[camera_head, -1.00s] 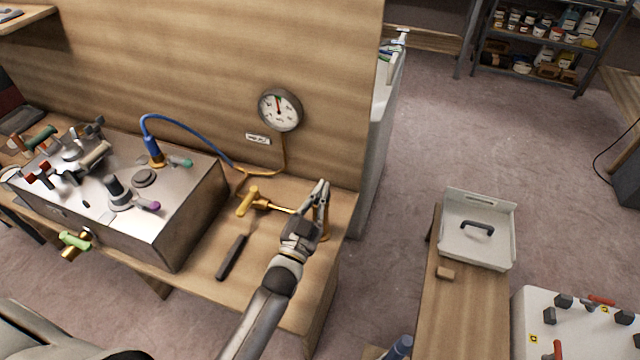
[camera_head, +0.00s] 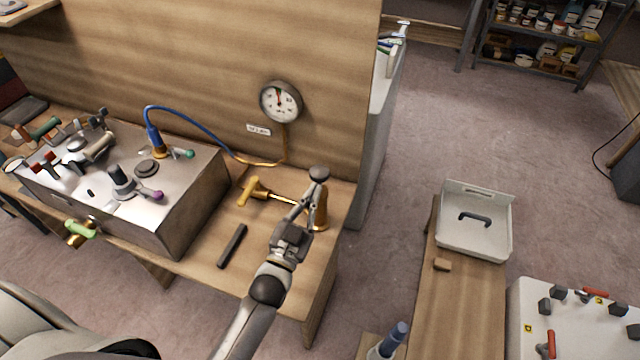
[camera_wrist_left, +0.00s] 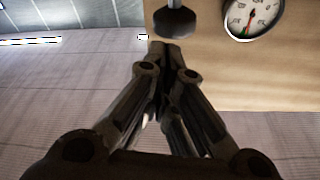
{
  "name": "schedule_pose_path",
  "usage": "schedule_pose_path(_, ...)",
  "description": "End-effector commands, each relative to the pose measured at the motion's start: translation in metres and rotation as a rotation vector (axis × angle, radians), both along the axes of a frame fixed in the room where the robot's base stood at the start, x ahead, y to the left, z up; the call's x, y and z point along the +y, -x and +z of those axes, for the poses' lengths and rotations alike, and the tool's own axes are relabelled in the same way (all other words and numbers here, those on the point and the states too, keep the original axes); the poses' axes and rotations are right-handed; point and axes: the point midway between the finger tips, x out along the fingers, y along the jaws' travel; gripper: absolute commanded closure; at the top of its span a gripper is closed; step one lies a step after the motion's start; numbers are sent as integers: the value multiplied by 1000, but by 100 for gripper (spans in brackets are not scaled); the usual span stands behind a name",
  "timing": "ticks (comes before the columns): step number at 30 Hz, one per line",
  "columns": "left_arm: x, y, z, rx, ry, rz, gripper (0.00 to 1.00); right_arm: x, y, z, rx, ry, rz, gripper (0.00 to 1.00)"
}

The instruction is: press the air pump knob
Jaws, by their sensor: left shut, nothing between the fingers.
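The air pump is a brass cylinder (camera_head: 319,212) standing near the right end of the wooden bench. Its dark round knob (camera_head: 319,173) sits on top. My left gripper (camera_head: 313,187) is shut and empty, with its fingertips just below and left of the knob in the head view. I cannot tell whether they touch the pump. In the left wrist view the knob (camera_wrist_left: 175,23) hangs just beyond the shut fingertips (camera_wrist_left: 172,50). The gripper hides part of the pump's left side. My right gripper is not in view.
A round gauge (camera_head: 280,102) is on the wooden back panel. A brass valve with a yellow handle (camera_head: 250,190) and a dark bar (camera_head: 232,246) lie left of the gripper. A metal box with several controls (camera_head: 170,215) stands farther left. The bench ends right of the pump.

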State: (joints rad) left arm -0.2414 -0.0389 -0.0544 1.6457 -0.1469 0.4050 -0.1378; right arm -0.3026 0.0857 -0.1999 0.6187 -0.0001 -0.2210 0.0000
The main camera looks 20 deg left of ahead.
Motion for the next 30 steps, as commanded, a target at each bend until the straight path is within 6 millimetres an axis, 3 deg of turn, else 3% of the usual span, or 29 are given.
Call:
schedule_pose_path(3,1,18,-6,0,0,0,100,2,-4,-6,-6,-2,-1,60)
schedule_pose_path(9,3,32,-7,-4,0,-1,100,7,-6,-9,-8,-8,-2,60)
schedule_pose_path(30,4,33,-9,20,1,1,100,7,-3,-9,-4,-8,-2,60)
